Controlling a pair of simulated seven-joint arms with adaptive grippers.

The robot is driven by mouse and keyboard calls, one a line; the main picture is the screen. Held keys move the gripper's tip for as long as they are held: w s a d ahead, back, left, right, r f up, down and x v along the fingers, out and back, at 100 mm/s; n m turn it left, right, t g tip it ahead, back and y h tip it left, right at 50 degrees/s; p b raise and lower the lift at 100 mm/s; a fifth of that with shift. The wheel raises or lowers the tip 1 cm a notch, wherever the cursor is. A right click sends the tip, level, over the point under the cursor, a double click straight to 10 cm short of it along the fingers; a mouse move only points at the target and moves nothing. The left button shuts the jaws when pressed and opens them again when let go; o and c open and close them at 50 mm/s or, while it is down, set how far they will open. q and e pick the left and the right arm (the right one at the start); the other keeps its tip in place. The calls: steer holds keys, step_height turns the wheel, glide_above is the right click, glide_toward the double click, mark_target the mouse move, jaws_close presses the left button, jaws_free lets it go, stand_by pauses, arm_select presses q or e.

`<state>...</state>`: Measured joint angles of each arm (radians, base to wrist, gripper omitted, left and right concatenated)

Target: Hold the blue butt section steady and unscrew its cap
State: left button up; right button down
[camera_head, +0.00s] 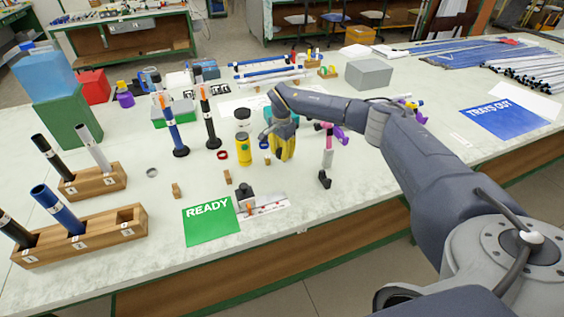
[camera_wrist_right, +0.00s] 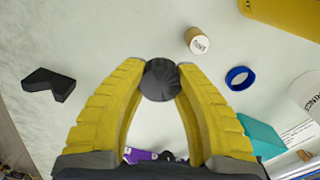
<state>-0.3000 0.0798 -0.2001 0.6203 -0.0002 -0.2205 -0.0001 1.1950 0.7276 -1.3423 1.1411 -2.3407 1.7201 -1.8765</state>
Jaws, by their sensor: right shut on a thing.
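A blue tube (camera_head: 58,209) leans in the front wooden rack (camera_head: 85,245) at the left. Another blue section (camera_head: 170,124) with an orange tip stands upright on a round black base; I cannot tell which is the butt section. My right gripper (camera_head: 283,150) points down over the middle of the table, away from both. In the wrist view its yellow fingers are shut on a dark, round, ridged piece (camera_wrist_right: 160,80), seen end-on. I cannot tell whether this is the cap or what is below it. In the head view the fingers hide it. My left gripper is not in view.
A yellow can (camera_head: 244,150) and red ring (camera_head: 222,155) stand left of the gripper. A black angled block (camera_head: 324,180) lies in front to the right. The wrist view shows a cork (camera_wrist_right: 200,40) and blue ring (camera_wrist_right: 240,78) close by. A green READY mat (camera_head: 211,220) lies in front.

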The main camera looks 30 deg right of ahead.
mark_target(282, 165)
steer(key=shift+f, duration=2.3)
steer(key=shift+f, duration=0.15)
steer(key=c, duration=1.1)
jaws_free()
